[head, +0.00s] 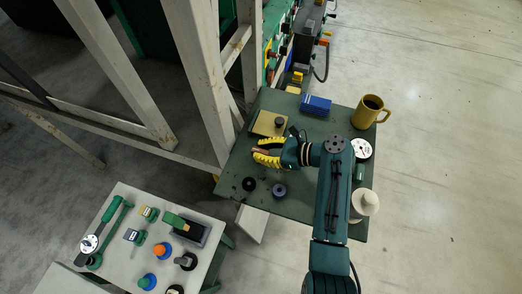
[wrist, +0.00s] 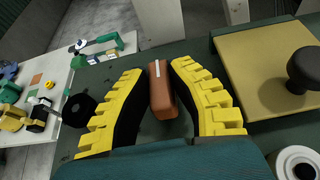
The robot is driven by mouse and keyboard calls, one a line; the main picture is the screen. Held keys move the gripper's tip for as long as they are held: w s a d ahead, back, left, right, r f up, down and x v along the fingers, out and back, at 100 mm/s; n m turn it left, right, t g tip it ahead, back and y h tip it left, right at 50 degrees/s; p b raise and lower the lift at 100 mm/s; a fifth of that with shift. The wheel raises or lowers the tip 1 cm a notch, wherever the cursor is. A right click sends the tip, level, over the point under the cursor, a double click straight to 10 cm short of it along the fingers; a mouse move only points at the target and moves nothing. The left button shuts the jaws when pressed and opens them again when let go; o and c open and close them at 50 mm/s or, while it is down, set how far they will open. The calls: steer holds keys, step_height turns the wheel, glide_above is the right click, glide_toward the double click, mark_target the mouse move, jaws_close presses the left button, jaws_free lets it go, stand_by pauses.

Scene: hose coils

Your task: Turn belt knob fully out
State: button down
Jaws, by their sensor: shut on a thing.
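A brown bar-shaped knob with a white mark (wrist: 160,92) sits between the yellow fingers of my gripper (wrist: 160,100) in the wrist view. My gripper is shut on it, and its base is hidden. In the head view my gripper (head: 264,151) is low over the dark green table, with a bit of brown between its fingers. A round black knob (wrist: 304,70) stands on a yellow plate (wrist: 255,55) to the right in the wrist view, apart from the fingers. The frames do not label either knob as the belt knob.
The green table (head: 235,165) also bears a yellow mug (head: 370,110), a blue box (head: 316,105), dark rings (head: 279,190) and a white bottle (head: 364,202). A white frame post (head: 205,75) rises close to its left edge. A pale table (head: 120,262) with several parts stands at lower left.

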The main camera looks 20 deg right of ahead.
steer(key=shift+f, duration=0.2)
steer(key=c, duration=0.9)
jaws_free()
steer(key=shift+a+r, duration=0.1)
steer(key=shift+r, duration=0.1)
steer(key=shift+s+d+r, duration=0.15)
steer(key=shift+s+d, duration=0.1)
steer(key=shift+d, duration=0.1)
steer(key=v, duration=1.1)
